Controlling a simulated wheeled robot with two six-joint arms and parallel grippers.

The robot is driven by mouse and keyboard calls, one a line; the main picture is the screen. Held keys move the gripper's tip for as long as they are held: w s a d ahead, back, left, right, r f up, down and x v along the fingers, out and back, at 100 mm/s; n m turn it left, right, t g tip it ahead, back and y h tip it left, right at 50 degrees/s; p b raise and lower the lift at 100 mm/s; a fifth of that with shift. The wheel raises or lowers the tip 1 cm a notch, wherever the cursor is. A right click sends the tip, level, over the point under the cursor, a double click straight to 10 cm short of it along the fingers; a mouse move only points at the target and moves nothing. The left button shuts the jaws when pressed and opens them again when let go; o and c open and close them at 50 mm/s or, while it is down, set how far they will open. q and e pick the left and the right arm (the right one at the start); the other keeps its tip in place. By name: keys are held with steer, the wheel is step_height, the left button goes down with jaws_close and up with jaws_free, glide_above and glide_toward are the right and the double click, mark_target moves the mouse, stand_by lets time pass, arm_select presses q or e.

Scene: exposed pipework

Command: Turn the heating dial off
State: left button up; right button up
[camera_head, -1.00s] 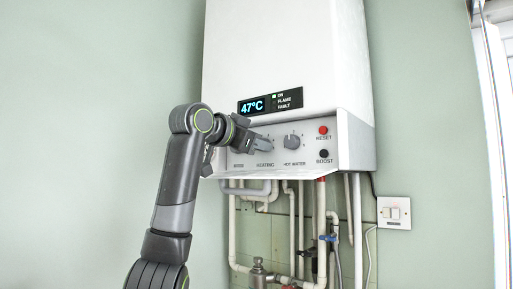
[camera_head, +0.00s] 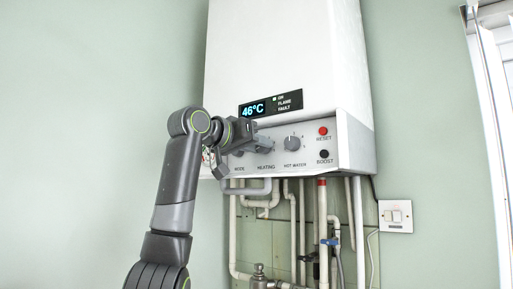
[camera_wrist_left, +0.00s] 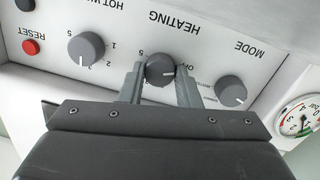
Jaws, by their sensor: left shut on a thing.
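The heating dial (camera_wrist_left: 161,70) is a dark grey round knob under the upside-down HEATING label in the left wrist view. Its white pointer mark faces the lower side of that picture, and my fingers partly cover the scale around it. My left gripper (camera_wrist_left: 161,84) has one finger on each side of this dial and is shut on it. In the head view the left gripper (camera_head: 264,145) reaches the boiler's control panel (camera_head: 345,142) from the left and mostly hides the dial. My right gripper is not in view.
The hot water dial (camera_head: 292,143) is close on the right, with a red reset button (camera_head: 323,131) and black boost button (camera_head: 324,154) beyond. The mode dial (camera_wrist_left: 231,89) flanks the other side. The display (camera_head: 254,110) reads 46°C. Pipes (camera_head: 322,225) hang below.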

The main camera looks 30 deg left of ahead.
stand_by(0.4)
arm_select(q)
steer(key=o, duration=1)
steer(key=shift+s+b, duration=0.3)
steer(key=s+a+b, duration=0.1)
steer(key=s+b, duration=0.1)
steer(key=s, duration=0.3)
steer(key=s+b, duration=0.2)
steer(key=s, duration=0.4)
steer(key=s+a+r+b, duration=0.1)
steer(key=s+b, duration=0.1)
steer(key=s, duration=0.3)
steer(key=shift+s+a+r+b, duration=0.1)
steer(key=shift+s+a+b, duration=0.15)
steer(key=shift+a+b, duration=0.1)
